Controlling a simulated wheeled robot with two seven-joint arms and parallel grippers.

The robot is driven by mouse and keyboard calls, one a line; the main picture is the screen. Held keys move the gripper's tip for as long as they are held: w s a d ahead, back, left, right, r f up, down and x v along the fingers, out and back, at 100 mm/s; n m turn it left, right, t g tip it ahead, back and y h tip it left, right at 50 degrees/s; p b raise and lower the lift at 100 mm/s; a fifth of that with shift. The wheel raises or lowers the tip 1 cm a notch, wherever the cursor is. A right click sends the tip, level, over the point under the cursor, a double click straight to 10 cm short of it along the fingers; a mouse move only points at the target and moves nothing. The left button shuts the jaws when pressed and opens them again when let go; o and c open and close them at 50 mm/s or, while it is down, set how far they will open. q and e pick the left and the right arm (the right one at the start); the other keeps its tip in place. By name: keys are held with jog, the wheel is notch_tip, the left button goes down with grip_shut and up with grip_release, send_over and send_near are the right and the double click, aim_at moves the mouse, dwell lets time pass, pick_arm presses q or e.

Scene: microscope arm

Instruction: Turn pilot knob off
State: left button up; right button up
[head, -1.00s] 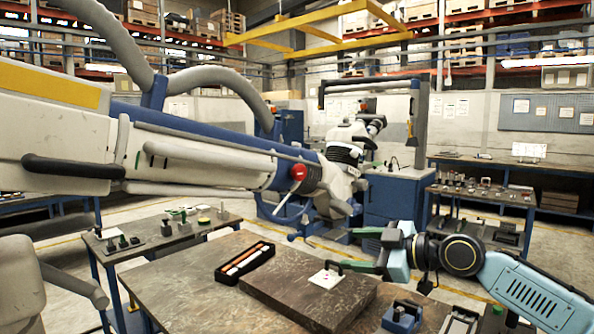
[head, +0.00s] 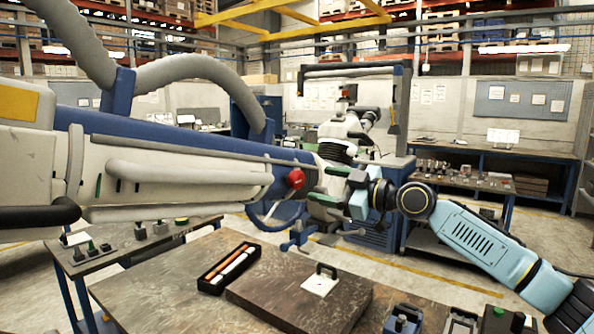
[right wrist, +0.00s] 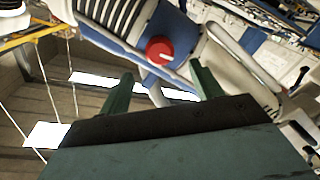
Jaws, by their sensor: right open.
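A round red knob (head: 295,179) sits on the side of a large white and blue machine arm (head: 175,160) that crosses the head view from the left. It also shows in the right wrist view as a red knob (right wrist: 160,50) with a small white mark on its face. My right gripper (head: 328,185) is raised just right of the knob, its fingers pointing toward it. In the right wrist view the gripper (right wrist: 162,78) is open and empty, with its two green fingers apart and the knob seen between and beyond their tips. My left gripper is out of view.
A grey hose (head: 195,72) loops above the machine arm. Below is a dark table (head: 150,295) with a black tray (head: 212,285) of rods and a slab (head: 300,300) bearing a handled white plate (head: 320,281). A side table (head: 130,258) stands at left.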

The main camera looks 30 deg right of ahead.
aim_at(301, 180)
jog(key=x, duration=0.1)
jog(key=p+x, duration=0.1)
jog(key=x, duration=0.1)
jog(key=shift+w+a+r, duration=0.1)
jog(key=shift+w+r, duration=0.05)
jog(key=shift+r, duration=0.15)
jog(key=p+x, duration=0.1)
jog(key=x, duration=0.3)
jog(key=shift+f+p, duration=0.15)
jog(key=shift+p, duration=0.2)
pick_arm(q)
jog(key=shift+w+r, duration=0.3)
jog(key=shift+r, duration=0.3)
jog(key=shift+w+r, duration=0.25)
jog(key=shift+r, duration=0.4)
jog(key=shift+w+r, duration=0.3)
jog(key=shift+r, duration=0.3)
pick_arm(e)
jog(key=shift+w+a+f, duration=0.15)
jog(key=shift+w, duration=0.4)
jog(key=shift+c, duration=0.5)
jog(key=c, duration=0.9)
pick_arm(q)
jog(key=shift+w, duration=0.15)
